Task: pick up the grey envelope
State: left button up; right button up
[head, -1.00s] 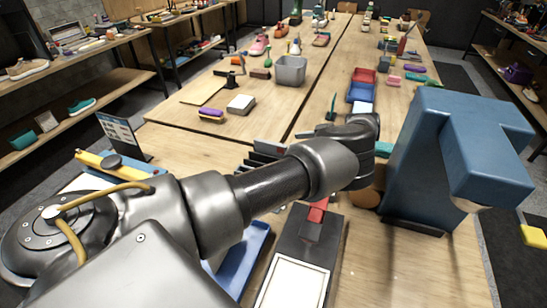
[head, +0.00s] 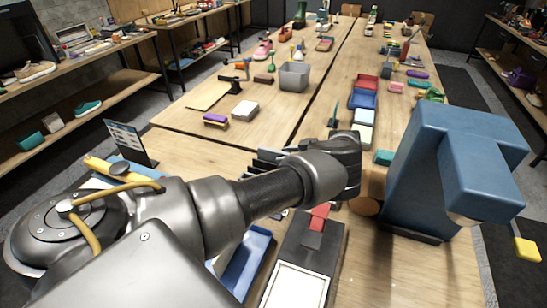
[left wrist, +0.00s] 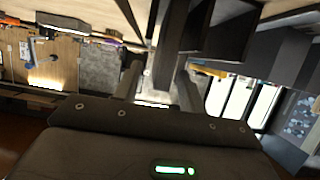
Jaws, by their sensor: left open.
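I cannot pick out the grey envelope for certain in either view. Dark upright dividers (head: 268,160) stand behind my left forearm in the head view and are partly covered by it. Large dark grey panels (left wrist: 225,45) show close up in the left wrist view. My left gripper (left wrist: 159,68) is open, with its two fingers apart and nothing clearly held between them. In the head view its fingers are hidden behind the wrist, above the bench near the dividers. My right gripper is not in view.
A big blue machine (head: 415,170) stands right of my left wrist. A blue tray (head: 245,262) and a dark stand with a red block (head: 319,215) lie in front. A grey bin (head: 294,76) and a red tray (head: 366,84) sit farther back. A small sign (head: 126,140) stands left.

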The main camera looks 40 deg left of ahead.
aim_at(276, 155)
pick_arm(q)
jog(key=p+x, duration=0.1)
jog(key=x, duration=0.3)
jog(key=shift+s+r+p, duration=0.1)
jog(key=shift+s+p, duration=0.05)
jog(key=shift+p, duration=0.15)
jog(key=shift+d, duration=0.1)
jog(key=shift+c, duration=0.5)
grip_shut()
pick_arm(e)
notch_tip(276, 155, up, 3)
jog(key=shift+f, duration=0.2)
